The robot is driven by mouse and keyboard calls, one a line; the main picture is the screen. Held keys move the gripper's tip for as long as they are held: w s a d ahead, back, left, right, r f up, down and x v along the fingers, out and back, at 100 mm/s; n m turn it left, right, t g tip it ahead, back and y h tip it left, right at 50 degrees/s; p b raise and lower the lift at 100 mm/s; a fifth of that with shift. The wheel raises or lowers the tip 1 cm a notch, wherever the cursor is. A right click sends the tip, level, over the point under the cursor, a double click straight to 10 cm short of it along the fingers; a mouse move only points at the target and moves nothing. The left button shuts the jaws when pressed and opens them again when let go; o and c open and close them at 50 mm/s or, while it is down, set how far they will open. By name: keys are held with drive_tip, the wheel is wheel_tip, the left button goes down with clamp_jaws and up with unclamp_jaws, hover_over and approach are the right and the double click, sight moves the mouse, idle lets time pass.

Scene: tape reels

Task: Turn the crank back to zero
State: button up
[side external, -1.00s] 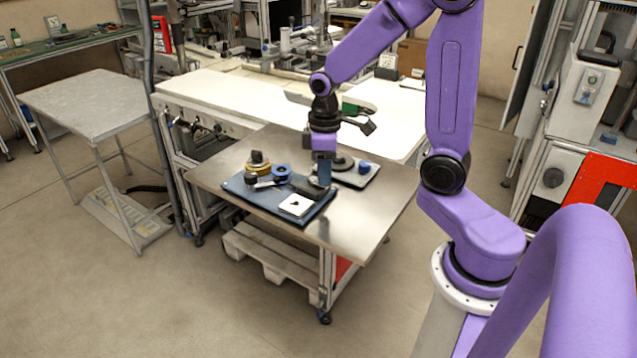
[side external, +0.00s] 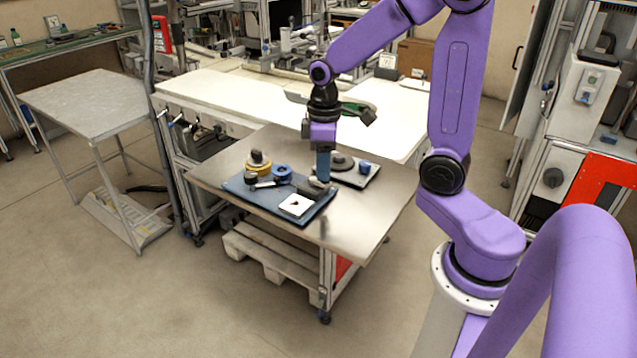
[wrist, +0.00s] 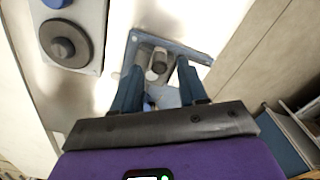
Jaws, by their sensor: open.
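A dark blue board (side external: 262,201) lies on the metal table and carries the reel parts. A white dial plate (side external: 296,205) with a small dark pointer mark sits at its near corner; I cannot read the mark. A dark grey block (side external: 307,188) stands behind the dial. My gripper (side external: 322,180) points down beside this block, at the board's right end. In the wrist view, my gripper's two blue fingers (wrist: 158,70) are apart. A pale round-topped knob (wrist: 159,66) shows between them, seemingly ungripped. I cannot tell for sure whether it is the crank's handle.
A yellow and black reel (side external: 258,164) and a blue reel (side external: 282,172) stand on the board's far left. A light plate (side external: 371,178) with a grey disc (side external: 342,161) and a blue knob (side external: 364,168) lies close behind my gripper. The table's front right is clear.

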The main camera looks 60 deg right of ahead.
drive_tip(key=shift+r, duration=2.5)
drive_tip(key=s+a+f+n, duration=0.1)
drive_tip(key=s+a+n, duration=0.2)
drive_tip(key=s, duration=0.6)
drive_tip(key=s+a+f+n, duration=0.2)
drive_tip(key=s+a+n, duration=0.1)
drive_tip(key=s+a, duration=0.4)
drive_tip(key=s, duration=0.3)
drive_tip(key=shift+f+n, duration=0.2)
drive_tip(key=shift+n, duration=0.1)
